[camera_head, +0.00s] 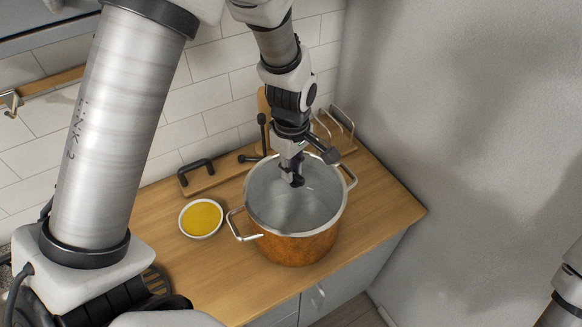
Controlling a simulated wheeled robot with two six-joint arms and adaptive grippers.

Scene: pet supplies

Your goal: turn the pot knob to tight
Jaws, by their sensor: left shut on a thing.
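The pot (298,248) is copper-brown with a pale metal rim and two side handles. It stands on the wooden counter near its right end. Its top looks grey and glassy, like a lid (275,212). My left gripper (293,177) comes down from above over the pot's middle. It is shut on a small dark piece there, which looks like the pot knob (297,183). The fingers hide most of the knob, and I cannot read any mark on it. My right gripper is outside the view; only part of my right arm shows at the lower right.
A white-rimmed bowl with yellow contents (201,218) stands left of the pot. Behind are a wooden board with a dark handle (196,173) and a wire rack (338,128). A tiled wall closes the back, a grey wall the right. The counter's front right (385,220) is clear.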

